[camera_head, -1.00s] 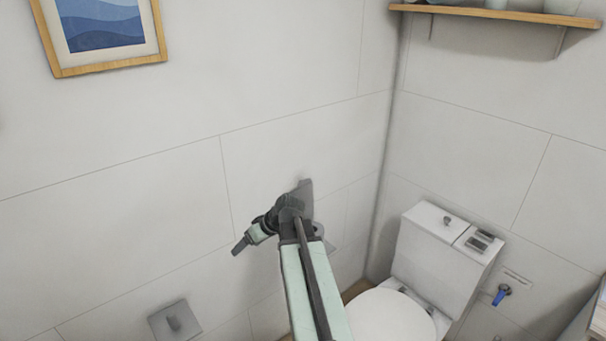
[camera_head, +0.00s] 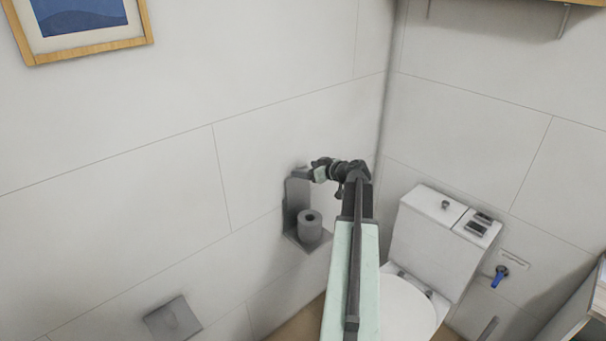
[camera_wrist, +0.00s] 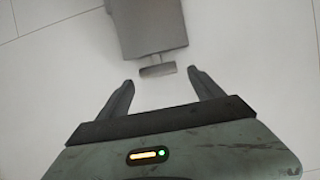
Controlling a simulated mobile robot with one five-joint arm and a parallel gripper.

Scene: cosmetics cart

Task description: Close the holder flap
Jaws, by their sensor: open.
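The grey holder is on the left wall in the head view, with a grey roll (camera_head: 310,229) on it and a flat lower plate (camera_head: 322,243) beneath. A grey panel, which looks like the holder flap (camera_head: 296,193), stands upright above and behind the roll. In the wrist view the flap (camera_wrist: 151,28) has a small bar (camera_wrist: 157,71) at its near edge. My gripper (camera_head: 306,173) is at the flap's top end; in the wrist view my gripper (camera_wrist: 159,78) is open, with the bar between its fingertips. I cannot tell whether they touch.
A white toilet (camera_head: 432,245) stands right of my arm in the corner. A grey wall plate (camera_head: 172,320) is at the lower left. A framed picture (camera_head: 84,22) hangs at the upper left.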

